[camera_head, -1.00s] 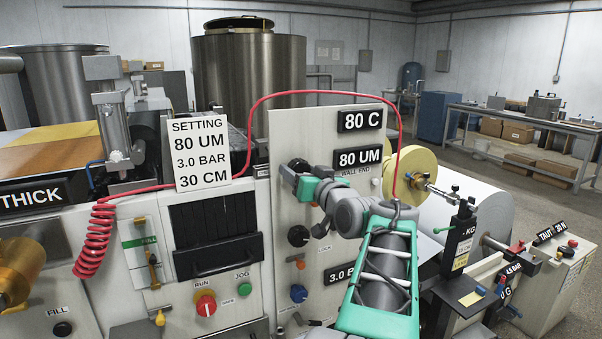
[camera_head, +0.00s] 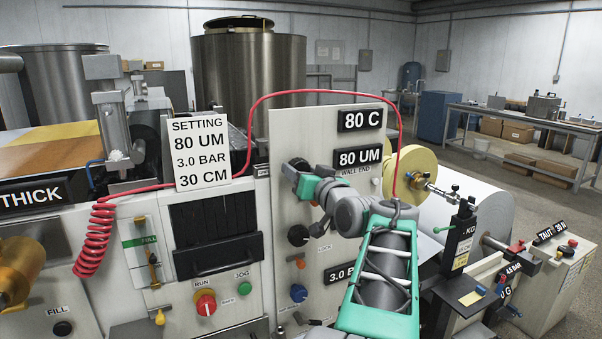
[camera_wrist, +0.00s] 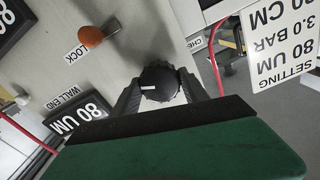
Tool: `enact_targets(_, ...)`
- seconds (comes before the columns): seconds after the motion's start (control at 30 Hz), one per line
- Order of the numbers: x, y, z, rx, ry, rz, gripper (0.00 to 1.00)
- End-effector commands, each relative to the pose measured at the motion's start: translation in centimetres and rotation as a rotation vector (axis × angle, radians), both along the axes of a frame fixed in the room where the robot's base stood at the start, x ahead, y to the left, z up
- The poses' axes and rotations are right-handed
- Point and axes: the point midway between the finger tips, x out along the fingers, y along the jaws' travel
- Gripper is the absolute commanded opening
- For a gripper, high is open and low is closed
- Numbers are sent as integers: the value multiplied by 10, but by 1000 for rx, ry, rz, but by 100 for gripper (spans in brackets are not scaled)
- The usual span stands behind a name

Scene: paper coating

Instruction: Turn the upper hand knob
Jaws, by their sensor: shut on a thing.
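The upper hand knob is round and black with a white pointer mark. In the wrist view the knob (camera_wrist: 158,84) sits between the two dark fingers of my gripper (camera_wrist: 162,90), which is shut on it. In the head view my gripper (camera_head: 291,174) reaches the upper knob (camera_head: 299,163) from the right, and its fingers cover part of the knob. A second black knob (camera_head: 298,235) sits lower on the same pale panel (camera_head: 300,118), clear of my gripper.
The "80 UM" display (camera_head: 358,160) is right of my gripper. A red hose (camera_head: 320,92) arches over the panel. A setting sign (camera_head: 201,150) stands to the left.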

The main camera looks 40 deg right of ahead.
Motion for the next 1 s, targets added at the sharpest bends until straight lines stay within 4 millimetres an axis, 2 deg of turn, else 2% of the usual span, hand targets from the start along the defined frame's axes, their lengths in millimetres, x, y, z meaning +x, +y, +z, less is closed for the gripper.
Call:
enact_targets(0.6,0,0,0,429,-125,-1,12)
enact_targets(1.0,0,0,0,592,-172,0,12)
